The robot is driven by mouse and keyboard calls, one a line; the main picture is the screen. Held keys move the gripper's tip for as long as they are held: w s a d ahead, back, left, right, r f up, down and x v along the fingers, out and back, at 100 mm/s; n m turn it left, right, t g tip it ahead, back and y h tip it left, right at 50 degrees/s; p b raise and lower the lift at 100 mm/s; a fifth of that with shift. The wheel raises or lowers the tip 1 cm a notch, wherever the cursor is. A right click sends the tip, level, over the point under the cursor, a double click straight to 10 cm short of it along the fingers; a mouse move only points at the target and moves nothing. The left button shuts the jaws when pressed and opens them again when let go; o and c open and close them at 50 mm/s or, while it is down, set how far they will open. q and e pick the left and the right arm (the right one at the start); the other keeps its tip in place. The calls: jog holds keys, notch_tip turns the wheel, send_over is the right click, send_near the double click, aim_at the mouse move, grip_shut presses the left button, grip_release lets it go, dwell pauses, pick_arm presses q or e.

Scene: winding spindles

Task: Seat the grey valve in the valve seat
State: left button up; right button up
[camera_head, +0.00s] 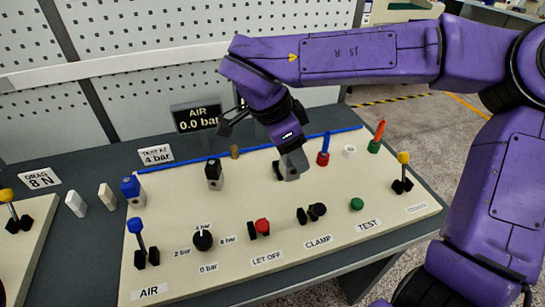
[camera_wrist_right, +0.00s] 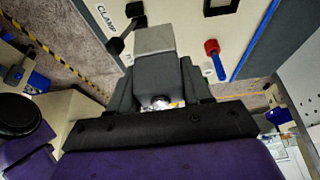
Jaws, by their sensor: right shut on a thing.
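My right gripper (camera_head: 288,158) is over the middle of the cream panel and is shut on a grey block, which I take as the grey valve (camera_head: 293,173). In the right wrist view the valve (camera_wrist_right: 155,42) sticks out between the two fingers of the right gripper (camera_wrist_right: 158,85), with a lighter end face. I cannot tell whether the valve touches the panel. My left gripper is not in view.
Levers, a dial and buttons line the front.

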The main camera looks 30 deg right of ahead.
jog(key=w+d+f, duration=0.2)
jog(key=w+f, duration=0.1)
jog(key=w+d+f+p, duration=0.1)
jog(key=w+d+f, duration=0.1)
jog(key=w+f, duration=0.1)
jog(key=w+d+f+p, duration=0.1)
jog(key=w+d+f, duration=0.1)
jog(key=w+f, duration=0.1)
jog(key=shift+w+d+f, duration=0.1)
jog(key=shift+w+d, duration=0.15)
jog(key=shift+w, duration=0.6)
notch_tip(320, 180, down, 3)
jog(key=shift+f+p, duration=0.15)
jog(key=shift+p, duration=0.45)
jog(key=shift+w+f, duration=0.1)
jog(key=shift+w, duration=0.05)
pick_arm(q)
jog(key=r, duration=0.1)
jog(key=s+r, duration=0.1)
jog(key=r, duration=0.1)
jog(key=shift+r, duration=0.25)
pick_arm(e)
jog(key=shift+f, duration=0.1)
jog(key=o, duration=1.1)
